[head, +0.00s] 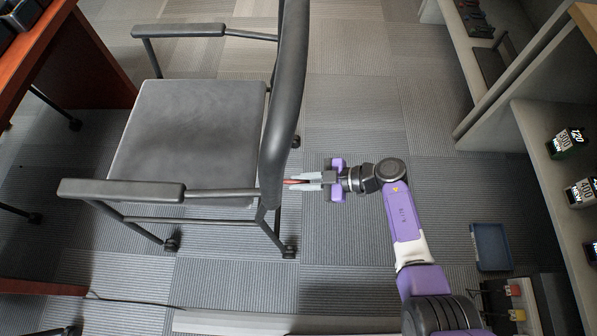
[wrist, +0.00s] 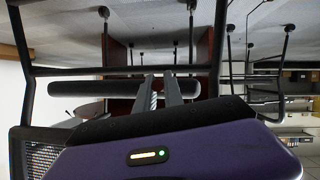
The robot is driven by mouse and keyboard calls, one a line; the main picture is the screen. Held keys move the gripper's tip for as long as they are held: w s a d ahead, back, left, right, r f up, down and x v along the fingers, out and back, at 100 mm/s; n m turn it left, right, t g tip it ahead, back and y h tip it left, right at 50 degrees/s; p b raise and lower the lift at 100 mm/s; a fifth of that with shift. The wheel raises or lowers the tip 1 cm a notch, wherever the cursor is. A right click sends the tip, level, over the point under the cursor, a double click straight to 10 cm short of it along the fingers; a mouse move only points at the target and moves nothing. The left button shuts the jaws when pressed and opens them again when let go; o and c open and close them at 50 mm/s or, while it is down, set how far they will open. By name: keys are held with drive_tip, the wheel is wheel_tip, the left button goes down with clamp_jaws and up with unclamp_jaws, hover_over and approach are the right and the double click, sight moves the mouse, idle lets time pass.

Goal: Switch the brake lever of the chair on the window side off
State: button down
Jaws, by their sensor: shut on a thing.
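A dark grey chair (head: 185,135) with armrests and wheeled legs stands left of centre in the head view, its backrest (head: 288,90) towards my arm. My gripper (head: 292,182) is at the lower rear of the backrest, shut on a small red piece, which looks like the brake lever (head: 299,182). The fingers cover most of it, and its on or off position cannot be told. In the wrist view my gripper (wrist: 161,80) reaches towards the chair's dark frame bars (wrist: 120,71). No window shows in the head view.
A reddish wooden desk (head: 85,75) stands at the left. A blue tray (head: 490,247) lies on the floor near my arm. Carpet floor (head: 350,110) is clear behind the chair.

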sight(289, 180)
drive_tip(key=shift+a+r+h+p, duration=0.2)
drive_tip(key=shift+r+h+p, duration=1.55)
drive_tip(key=shift+p, duration=4.1)
drive_tip(key=h+p, duration=0.2)
drive_tip(key=p, duration=0.2)
drive_tip(key=shift+a+r+p, duration=0.1)
drive_tip(key=shift+a+p, duration=0.05)
drive_tip(key=shift+p, duration=0.15)
drive_tip(key=shift+a+p, duration=0.1)
drive_tip(key=shift+p, duration=0.3)
drive_tip(key=shift+h+p, duration=0.35)
drive_tip(key=shift+p, duration=0.3)
drive_tip(key=shift+a+g, duration=0.1)
drive_tip(key=shift+g, duration=0.2)
drive_tip(key=c, duration=1.5)
unclamp_jaws()
drive_tip(key=shift+o, duration=0.2)
